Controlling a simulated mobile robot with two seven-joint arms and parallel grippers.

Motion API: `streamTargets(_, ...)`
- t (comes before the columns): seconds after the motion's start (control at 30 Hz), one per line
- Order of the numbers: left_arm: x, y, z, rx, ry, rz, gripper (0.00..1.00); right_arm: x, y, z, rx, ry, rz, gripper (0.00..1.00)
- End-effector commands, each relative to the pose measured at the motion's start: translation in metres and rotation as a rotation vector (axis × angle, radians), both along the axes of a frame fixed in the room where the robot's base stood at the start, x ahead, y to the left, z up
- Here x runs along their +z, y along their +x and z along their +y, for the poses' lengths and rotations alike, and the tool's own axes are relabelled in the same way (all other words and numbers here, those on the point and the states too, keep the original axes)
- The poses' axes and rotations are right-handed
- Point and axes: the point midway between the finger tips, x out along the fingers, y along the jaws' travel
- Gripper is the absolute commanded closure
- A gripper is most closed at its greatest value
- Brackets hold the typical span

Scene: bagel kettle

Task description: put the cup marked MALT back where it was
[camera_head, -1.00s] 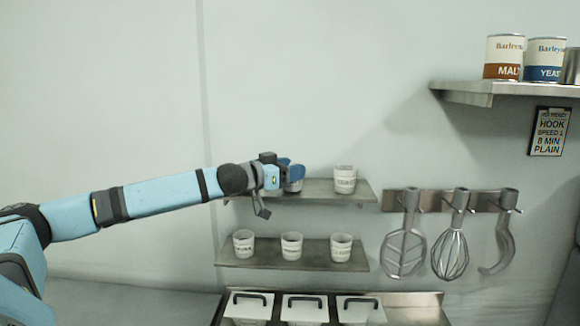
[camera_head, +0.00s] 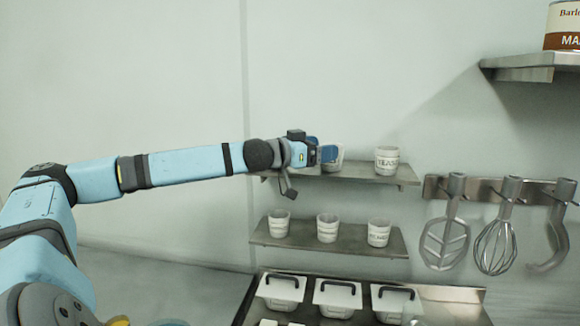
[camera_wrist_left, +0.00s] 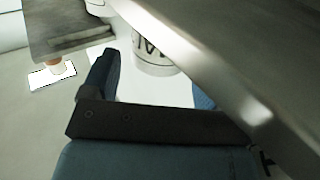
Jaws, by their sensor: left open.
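My left gripper (camera_head: 328,153) is open at the left part of the upper wall shelf (camera_head: 404,178). A white cup (camera_head: 339,163) stands there, partly hidden behind the blue fingers in the head view. In the left wrist view, a white cup with dark letters that look like part of MALT (camera_wrist_left: 153,62) shows between the open fingers (camera_wrist_left: 153,80). A diagonal metal edge cuts across that view and hides part of the cup and the right finger. I cannot tell whether the fingers touch the cup. My right gripper is not in view.
Another marked cup (camera_head: 387,161) stands to the right on the upper shelf. Three cups sit on the lower shelf (camera_head: 345,244), above lidded bins (camera_head: 338,298). Mixer tools hang on a rail (camera_head: 437,188) to the right. A can (camera_head: 562,25) stands on a higher shelf (camera_head: 525,67).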

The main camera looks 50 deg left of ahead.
Motion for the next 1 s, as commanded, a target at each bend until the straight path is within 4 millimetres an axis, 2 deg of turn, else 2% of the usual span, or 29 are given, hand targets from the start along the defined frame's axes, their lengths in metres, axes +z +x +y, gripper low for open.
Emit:
streamTargets(0.03, -0.009, -0.005, 0.002, 0.001, 0.008, -0.001, 0.20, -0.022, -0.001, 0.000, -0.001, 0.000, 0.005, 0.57)
streamTargets(0.1, -0.008, -0.011, 0.004, 0.001, 0.007, -0.004, 0.20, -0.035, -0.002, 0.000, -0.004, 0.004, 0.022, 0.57)
streamTargets(0.33, -0.009, -0.032, 0.007, 0.002, 0.007, -0.002, 0.20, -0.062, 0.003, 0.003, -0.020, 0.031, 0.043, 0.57)
streamTargets(0.43, -0.001, -0.043, 0.009, -0.001, 0.004, -0.005, 0.20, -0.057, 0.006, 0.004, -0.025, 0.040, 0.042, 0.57)
streamTargets(0.7, -0.001, -0.074, 0.016, 0.001, 0.002, -0.003, 0.20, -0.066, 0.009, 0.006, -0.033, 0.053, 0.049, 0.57)
streamTargets(1.0, 0.000, -0.088, 0.020, 0.001, -0.001, -0.001, 0.20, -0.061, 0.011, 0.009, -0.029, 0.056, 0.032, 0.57)
